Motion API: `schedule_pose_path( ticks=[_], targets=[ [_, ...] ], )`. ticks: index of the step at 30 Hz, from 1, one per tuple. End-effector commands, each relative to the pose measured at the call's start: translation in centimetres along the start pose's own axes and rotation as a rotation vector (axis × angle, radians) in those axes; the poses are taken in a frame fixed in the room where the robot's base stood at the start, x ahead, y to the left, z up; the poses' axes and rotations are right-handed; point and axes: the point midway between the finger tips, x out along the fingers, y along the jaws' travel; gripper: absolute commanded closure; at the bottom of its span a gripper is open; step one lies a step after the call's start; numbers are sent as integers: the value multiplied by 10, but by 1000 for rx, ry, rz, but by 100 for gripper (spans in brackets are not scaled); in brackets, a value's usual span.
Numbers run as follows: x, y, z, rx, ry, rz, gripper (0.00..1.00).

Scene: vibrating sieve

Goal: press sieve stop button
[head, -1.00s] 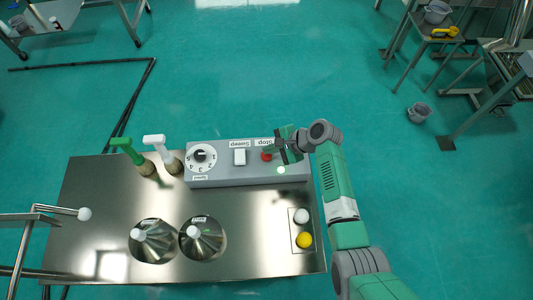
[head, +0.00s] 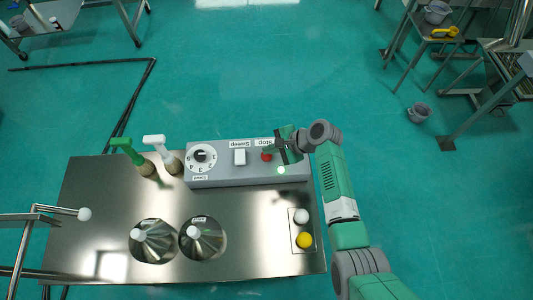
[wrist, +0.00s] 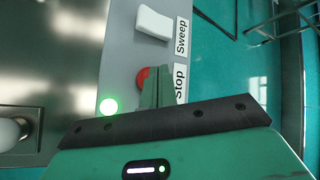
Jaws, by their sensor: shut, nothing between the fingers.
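The red stop button (head: 266,156) sits on the right part of the grey control box (head: 215,177), below the "Stop" label in the head view. In the wrist view the red button (wrist: 142,77) shows beside the "Stop" label, partly hidden by my fingers. My gripper (head: 276,151) is shut and empty, with its fingertips at the button's right side in the head view. In the wrist view my shut green fingers (wrist: 158,85) overlap the button's edge. I cannot tell whether they touch it. A green light (head: 281,170) glows on the box near my gripper.
A white sweep switch (head: 239,157) and a speed dial (head: 202,158) are left of the button. A green-handled (head: 128,149) and a white-handled tool (head: 158,146) stand farther left. White (head: 302,216) and yellow knobs (head: 304,240) and two metal cones are on the steel table (head: 90,190).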

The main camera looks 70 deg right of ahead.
Motion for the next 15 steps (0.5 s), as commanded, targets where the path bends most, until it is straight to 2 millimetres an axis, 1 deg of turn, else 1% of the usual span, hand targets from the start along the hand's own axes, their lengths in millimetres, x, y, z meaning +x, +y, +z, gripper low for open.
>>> schedule_pose_path(
  ticks=[11,15],
  targets=[
    [0,0,0,0,0,0,100],
    [3,2,-2,0,0,0,100]
  ],
)
